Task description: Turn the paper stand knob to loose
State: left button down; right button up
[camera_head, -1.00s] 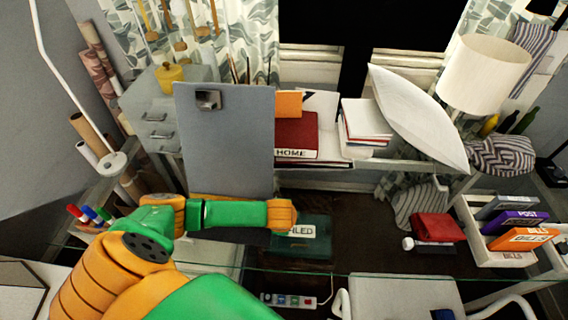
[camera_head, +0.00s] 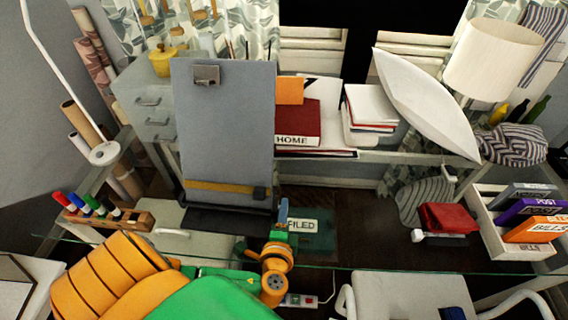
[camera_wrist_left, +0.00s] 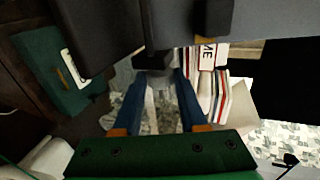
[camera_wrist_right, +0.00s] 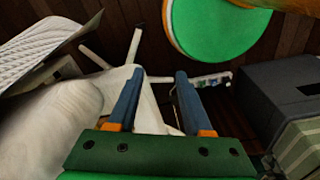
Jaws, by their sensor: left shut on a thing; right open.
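The paper stand (camera_head: 222,130) is an upright grey board with a metal clip on top, a wooden strip low across it and a dark base. Its dark knob (camera_wrist_left: 153,60) shows in the left wrist view between the fingertips. My left gripper (camera_head: 282,212) is at the stand's lower right side. In the left wrist view its blue fingers (camera_wrist_left: 160,72) are shut on the knob. My right gripper (camera_wrist_right: 159,80) is open and empty, seen only in the right wrist view, away from the stand.
A green box marked FILED (camera_head: 318,240) lies just right of my left gripper. Marker pens in a wooden holder (camera_head: 130,222) stand left of the stand. Books (camera_head: 298,122), a lampshade (camera_head: 492,58) and a white tray of boxes (camera_head: 489,232) are farther right. A glass edge crosses in front.

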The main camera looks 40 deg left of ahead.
pick_arm(q)
jog(key=shift+f+t+b, duration=0.15)
jog(key=shift+t+b, duration=0.15)
dwell(0.4)
jog(key=shift+c, duration=2.2)
grip_release()
